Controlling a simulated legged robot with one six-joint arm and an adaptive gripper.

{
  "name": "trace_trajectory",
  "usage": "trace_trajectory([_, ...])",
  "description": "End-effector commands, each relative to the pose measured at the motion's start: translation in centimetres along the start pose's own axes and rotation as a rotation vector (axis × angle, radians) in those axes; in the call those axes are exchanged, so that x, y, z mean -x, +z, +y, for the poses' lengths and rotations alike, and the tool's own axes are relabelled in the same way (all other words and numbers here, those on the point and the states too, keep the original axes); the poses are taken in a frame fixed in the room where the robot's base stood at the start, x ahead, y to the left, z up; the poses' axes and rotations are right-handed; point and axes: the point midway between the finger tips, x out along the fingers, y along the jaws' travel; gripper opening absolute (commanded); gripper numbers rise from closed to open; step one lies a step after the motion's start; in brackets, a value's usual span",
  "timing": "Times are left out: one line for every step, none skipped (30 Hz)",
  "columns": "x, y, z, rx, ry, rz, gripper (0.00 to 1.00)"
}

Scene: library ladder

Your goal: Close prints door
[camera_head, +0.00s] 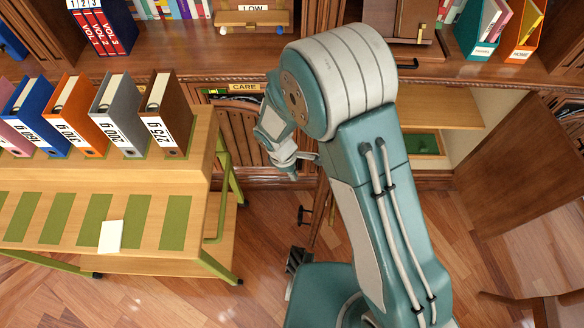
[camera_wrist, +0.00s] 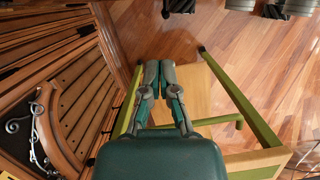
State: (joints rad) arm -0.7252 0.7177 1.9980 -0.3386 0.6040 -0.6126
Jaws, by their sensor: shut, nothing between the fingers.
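No door with a readable "prints" label shows, so I cannot tell which is the prints door. In the head view, a door (camera_head: 320,212) with a black handle (camera_head: 303,215) stands out from the cabinet, seen nearly edge-on beside my arm. A wide brown door (camera_head: 525,165) stands open at the right, beside an open compartment with a green item (camera_head: 422,143). My gripper (camera_wrist: 160,66) is shut and empty in the wrist view, above the floor and trolley shelf. Slatted cabinet doors (camera_wrist: 85,95) are left of it, apart from the fingers. My arm hides part of the cabinet front.
A wooden trolley (camera_head: 200,215) with green legs and several binders stands at the left. Its frame (camera_wrist: 240,100) is close beside my gripper. A label reading "CARE" (camera_head: 244,88) is on the cabinet. Bare wood floor (camera_head: 265,215) lies between trolley and cabinet.

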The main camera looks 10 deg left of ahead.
Motion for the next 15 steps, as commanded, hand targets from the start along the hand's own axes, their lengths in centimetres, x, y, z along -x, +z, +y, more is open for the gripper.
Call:
trace_trajectory([-1.1, 0.2, 0.0, -0.001, -0.003, -0.002, 0.0])
trace_trajectory([-1.6, 0.2, 0.0, -0.001, -0.004, -0.002, 0.0])
trace_trajectory([-2.4, 0.2, -0.1, -0.002, -0.004, -0.001, 0.0])
trace_trajectory([-2.9, 0.2, -0.1, -0.002, -0.004, -0.002, 0.0])
trace_trajectory([-3.5, 0.2, -0.1, -0.001, -0.004, -0.003, 0.0])
trace_trajectory([-4.2, 0.1, 0.0, -0.002, -0.003, -0.003, 0.0])
trace_trajectory([-4.8, 0.0, -0.1, -0.002, -0.004, -0.004, 0.0])
trace_trajectory([-5.3, 0.0, 0.0, -0.001, -0.003, -0.004, 0.0])
trace_trajectory([-5.2, 0.8, 0.1, -0.005, -0.001, -0.003, 0.0])
trace_trajectory([-5.2, 1.3, 0.1, -0.006, -0.001, -0.003, 0.0])
trace_trajectory([-5.3, 1.8, 0.1, -0.005, -0.001, -0.003, 0.0])
trace_trajectory([-5.5, 2.3, 0.0, -0.004, -0.001, -0.004, 0.0])
trace_trajectory([-5.5, 2.6, 0.0, -0.005, -0.001, -0.004, 0.0])
trace_trajectory([-5.6, 2.9, 0.1, -0.005, 0.0, -0.003, 0.0])
trace_trajectory([-5.7, 3.2, 0.1, -0.003, 0.0, -0.003, 0.0])
